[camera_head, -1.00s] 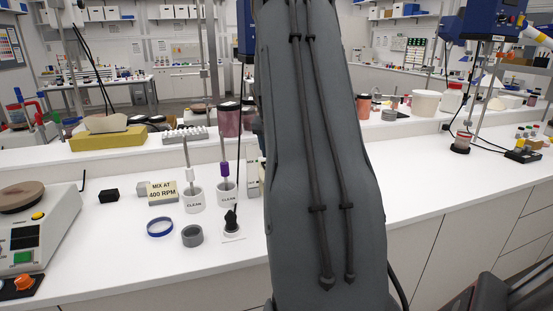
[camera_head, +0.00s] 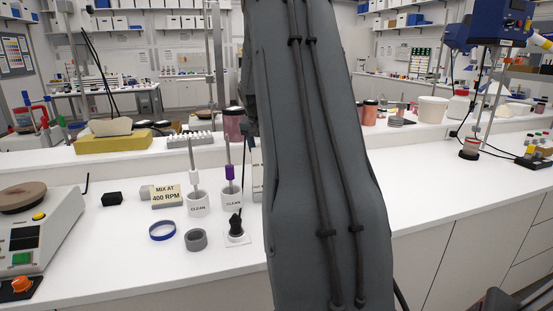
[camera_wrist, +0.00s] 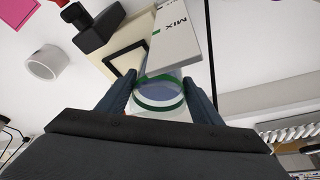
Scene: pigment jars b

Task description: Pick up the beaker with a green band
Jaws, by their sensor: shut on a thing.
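The beaker with a green band (camera_wrist: 166,105) shows in the wrist view as a clear vessel with a green ring near its rim. My gripper (camera_wrist: 160,82) has one dark finger on each side of it and is shut on it. The beaker's lower part is partly hidden behind the gripper body. In the head view my own arm covers the middle of the picture and hides the beaker and the fingers.
A white box marked MIX (camera_wrist: 175,38) is close to the beaker. The bench right of my arm is largely clear.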

